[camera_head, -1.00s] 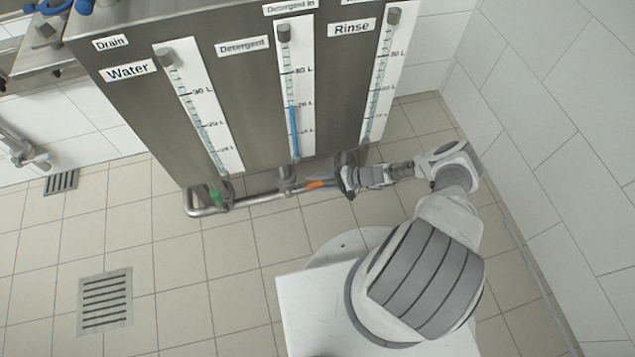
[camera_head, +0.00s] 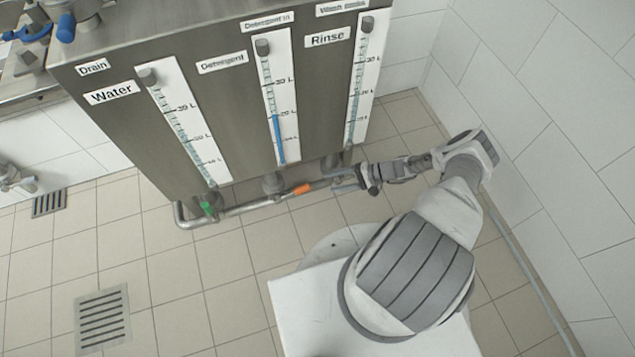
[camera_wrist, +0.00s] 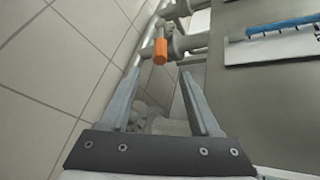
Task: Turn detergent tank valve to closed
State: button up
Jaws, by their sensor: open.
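The steel tank (camera_head: 215,100) carries a Detergent label (camera_head: 222,62) above a gauge (camera_head: 278,125) with a blue column. The orange valve handle (camera_head: 302,189) sits on the pipe below and to the right of that gauge. My gripper (camera_head: 335,181) is just right of the handle, low in front of the tank. In the wrist view the orange handle (camera_wrist: 160,51) lies ahead of my gripper (camera_wrist: 153,84), beyond the spread fingertips and near the middle. The fingers are apart with nothing between them. They do not appear to touch the handle.
A green handle (camera_head: 207,208) is at the left on the steel pipe (camera_head: 245,208). The Water gauge (camera_head: 182,120) and Rinse gauge (camera_head: 360,80) flank the blue one. A tiled wall (camera_head: 540,130) stands close at the right. The floor at left is clear around a drain grate (camera_head: 103,318).

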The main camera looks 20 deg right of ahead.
jog(key=v, duration=0.6)
jog(key=shift+p, duration=0.3)
jog(key=shift+d, duration=0.1)
